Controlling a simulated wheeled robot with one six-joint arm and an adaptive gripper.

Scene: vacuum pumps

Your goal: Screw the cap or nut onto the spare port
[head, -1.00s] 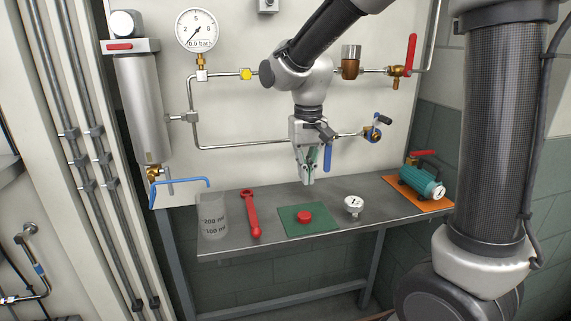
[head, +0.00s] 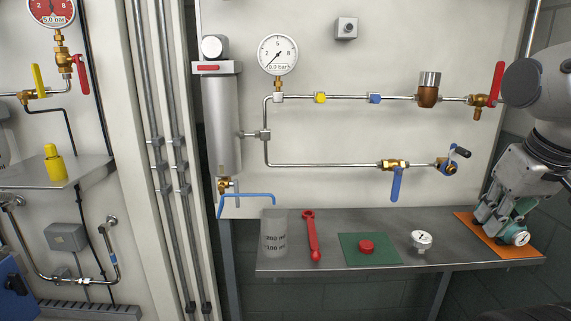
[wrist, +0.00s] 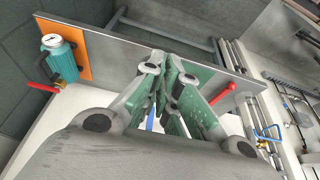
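A red cap (head: 367,246) lies on a green mat (head: 352,257) on the bench; I do not make it out in the wrist view. The lower pipe on the panel ends at a brass fitting with a blue ring (head: 447,168) and a dark lever. I cannot tell which fitting is the spare port.
A blue handle (head: 396,184) hangs from the lower pipe.

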